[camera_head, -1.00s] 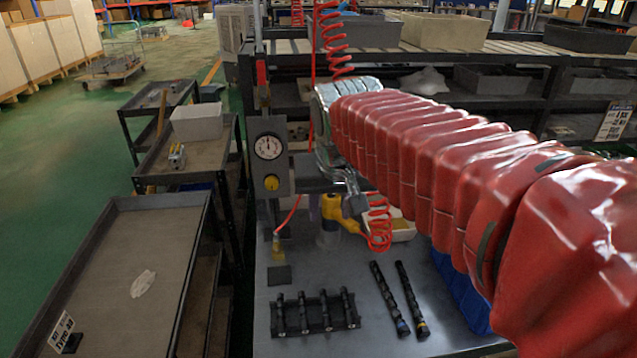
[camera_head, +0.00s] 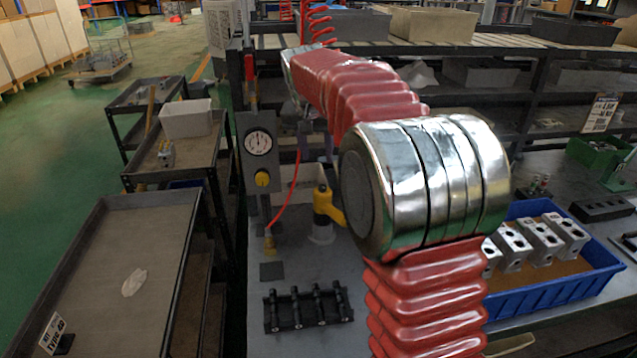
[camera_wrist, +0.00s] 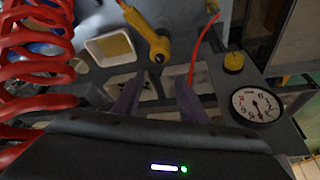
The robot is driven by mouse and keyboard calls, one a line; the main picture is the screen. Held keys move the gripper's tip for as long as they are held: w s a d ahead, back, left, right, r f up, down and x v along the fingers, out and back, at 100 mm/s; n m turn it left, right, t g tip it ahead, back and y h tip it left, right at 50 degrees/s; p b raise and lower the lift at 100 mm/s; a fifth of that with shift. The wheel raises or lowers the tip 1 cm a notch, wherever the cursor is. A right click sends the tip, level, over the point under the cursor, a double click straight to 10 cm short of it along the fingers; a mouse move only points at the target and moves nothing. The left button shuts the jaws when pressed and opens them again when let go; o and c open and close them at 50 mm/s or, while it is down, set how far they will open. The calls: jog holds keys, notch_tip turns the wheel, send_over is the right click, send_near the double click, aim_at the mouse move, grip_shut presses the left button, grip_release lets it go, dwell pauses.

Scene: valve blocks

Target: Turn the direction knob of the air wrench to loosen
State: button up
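The yellow air wrench (camera_head: 325,206) stands on the bench behind my bent arm, which covers part of it. In the wrist view the wrench (camera_wrist: 156,38) lies beyond my fingertips, with a dark round spot at its near end. I cannot tell whether that spot is the direction knob or which way the knob is set. My gripper (camera_wrist: 158,98) shows two purplish-grey fingers spread apart with nothing between them, apart from the wrench. In the head view my gripper is small and mostly hidden.
A pressure gauge (camera_head: 258,143) with a yellow regulator knob (camera_head: 262,179) stands left of the wrench. A red coiled hose (camera_wrist: 35,45) hangs close to the gripper's left. A black rack (camera_head: 308,308) and a blue bin (camera_head: 560,285) of metal blocks sit on the bench.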

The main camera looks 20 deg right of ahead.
aim_at(322, 187)
jog(key=shift+d+f, duration=0.1)
dwell(0.3)
jog(key=x, duration=1.3)
jog(key=shift+w+d+f, duration=0.1)
jog(key=shift+w+f, duration=0.1)
jog(key=shift+f, duration=0.05)
grip_shut()
